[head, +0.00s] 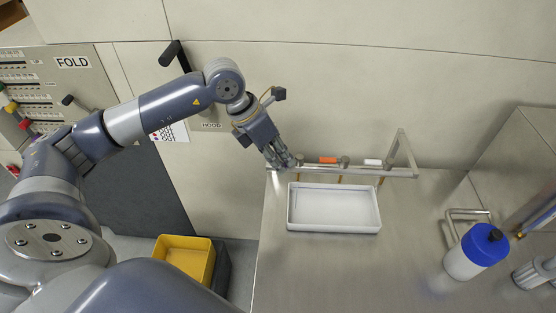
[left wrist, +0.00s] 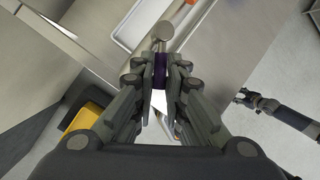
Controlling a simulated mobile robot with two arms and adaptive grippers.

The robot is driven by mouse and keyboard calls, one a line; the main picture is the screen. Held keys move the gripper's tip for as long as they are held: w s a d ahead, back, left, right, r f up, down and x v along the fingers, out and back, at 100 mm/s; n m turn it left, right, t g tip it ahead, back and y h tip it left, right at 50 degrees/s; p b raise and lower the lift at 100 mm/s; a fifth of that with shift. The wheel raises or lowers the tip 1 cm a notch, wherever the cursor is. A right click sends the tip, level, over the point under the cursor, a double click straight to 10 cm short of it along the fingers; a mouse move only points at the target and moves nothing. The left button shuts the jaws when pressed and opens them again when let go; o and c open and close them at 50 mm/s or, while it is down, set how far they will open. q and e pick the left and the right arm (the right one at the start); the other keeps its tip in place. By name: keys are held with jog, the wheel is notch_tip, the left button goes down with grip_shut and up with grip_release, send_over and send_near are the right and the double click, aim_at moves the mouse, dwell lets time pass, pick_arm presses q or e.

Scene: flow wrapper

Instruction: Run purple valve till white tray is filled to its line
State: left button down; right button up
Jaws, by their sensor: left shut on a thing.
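The white tray (head: 333,207) sits on the steel bench under a metal rail with taps. Its inside looks pale; I cannot make out a line or a liquid level. My left gripper (head: 283,162) is at the left end of the rail, above and left of the tray. In the left wrist view my left gripper (left wrist: 160,76) is shut on the purple valve (left wrist: 160,68), whose dark purple handle shows between the fingertips. In the head view the gripper hides that valve. The tray's corner (left wrist: 126,28) also shows in the left wrist view.
An orange valve handle (head: 328,160) and a white valve handle (head: 373,162) are farther right on the rail (head: 400,172). A blue-capped white bottle (head: 474,252) stands at the bench's right. A yellow bin (head: 184,258) is on the floor left of the bench. The bench front is clear.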

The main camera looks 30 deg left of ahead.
pick_arm(q)
jog(key=shift+s+d+r+n+t+y+b, duration=0.1)
jog(key=shift+d+n+t+y+b, duration=0.45)
jog(key=shift+n+b, duration=0.9)
jog(key=shift+s+d+f+n+t+y+b, duration=0.15)
jog(key=shift+d+n+y+b, duration=0.65)
jog(key=shift+n, duration=1.15)
jog(key=shift+s+d+r+n+t+y+b, duration=0.15)
jog(key=shift+d+n+t+y+b, duration=0.3)
jog(key=shift+d+n+b, duration=0.95)
jog(key=shift+a+n, duration=0.3)
jog(key=shift+a, duration=0.15)
jog(key=c, duration=1.6)
grip_release()
jog(key=shift+c, duration=0.2)
jog(key=v, duration=1.2)
